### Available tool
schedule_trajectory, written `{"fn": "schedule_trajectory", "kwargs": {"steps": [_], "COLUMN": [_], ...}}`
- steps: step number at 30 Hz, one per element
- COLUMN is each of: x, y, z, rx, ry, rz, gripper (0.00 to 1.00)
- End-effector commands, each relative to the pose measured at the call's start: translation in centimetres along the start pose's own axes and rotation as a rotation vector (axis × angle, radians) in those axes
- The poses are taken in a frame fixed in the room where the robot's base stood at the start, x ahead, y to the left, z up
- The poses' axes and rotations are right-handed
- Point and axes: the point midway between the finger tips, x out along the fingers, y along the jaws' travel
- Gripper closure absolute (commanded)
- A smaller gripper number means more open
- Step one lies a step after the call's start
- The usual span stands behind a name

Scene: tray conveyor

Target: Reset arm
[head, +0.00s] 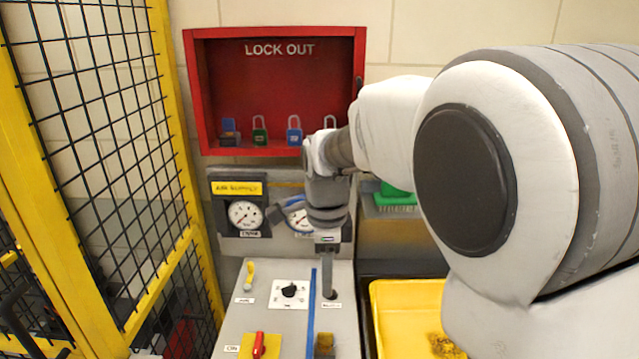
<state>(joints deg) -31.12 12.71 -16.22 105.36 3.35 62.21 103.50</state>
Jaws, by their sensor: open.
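My gripper (328,283) hangs at the end of my arm, pointing down over the grey control panel (268,310). Its fingers are seen nearly edge-on, and it is open with nothing seen in it. The lower tip is close to a small white label on the panel; I cannot tell whether it touches. My arm reaches in from the right and hides much of the right side. A pressure gauge (245,214) shows left of my wrist; a second gauge (298,216) is partly covered by it.
A red lock-out box (197,90) with several padlocks hangs on the wall behind. A yellow-framed mesh fence (180,130) stands left. A yellow tray (388,296) lies right of the panel. The panel carries a black knob (289,291) and a red handle (259,345).

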Motion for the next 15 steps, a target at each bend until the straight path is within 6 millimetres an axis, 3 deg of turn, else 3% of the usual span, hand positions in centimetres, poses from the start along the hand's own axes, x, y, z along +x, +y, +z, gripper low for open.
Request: {"fn": "schedule_trajectory", "kwargs": {"steps": [5,15], "x": [-2.8,-7.0], "y": [2.2,9.4], "z": [-2.7,-8.2], "rx": [-0.204,-0.799], "ry": [-0.044,0.004], "rz": [-0.066,-0.272], "gripper": [0.53,0.53]}}
